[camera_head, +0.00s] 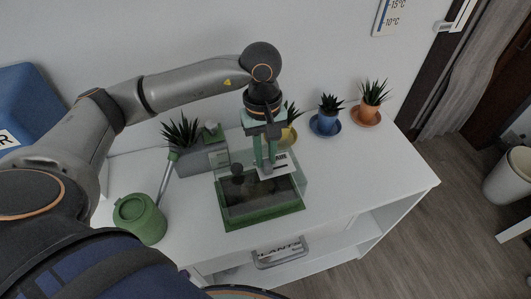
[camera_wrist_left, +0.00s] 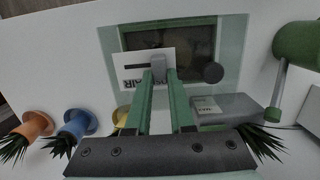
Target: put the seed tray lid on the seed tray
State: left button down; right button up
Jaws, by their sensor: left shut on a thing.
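The green seed tray (camera_head: 262,217) sits on the white desk with dark soil inside. It also shows in the wrist view (camera_wrist_left: 210,22). The clear seed tray lid (camera_head: 223,180) is over the tray, and its see-through walls also show in the wrist view (camera_wrist_left: 240,45). I cannot tell whether its lower edge touches the tray. A white label reading AIR and a dark round knob (camera_wrist_left: 213,73) are on the lid. My left gripper (camera_head: 265,165) comes down from above and is shut on the lid's grey handle (camera_wrist_left: 158,68). My right gripper is not in view.
A grey planter (camera_head: 200,160) stands close behind-left of the tray. A green watering can (camera_head: 140,218) is at the left. Yellow, blue (camera_head: 327,122) and orange (camera_head: 367,113) potted plants line the back. The desk's right side is clear.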

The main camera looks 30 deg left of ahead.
pick_arm(q)
jog(key=shift+f+b, duration=1.25)
jog(key=shift+f, duration=0.15)
jog(key=shift+f+b, duration=0.5)
jog(key=c, duration=0.8)
grip_release()
jog(key=shift+o, duration=0.5)
jog(key=shift+r, duration=0.1)
notch_tip(320, 180, up, 12)
jog(key=w+a, duration=0.1)
jog(key=shift+r, duration=0.15)
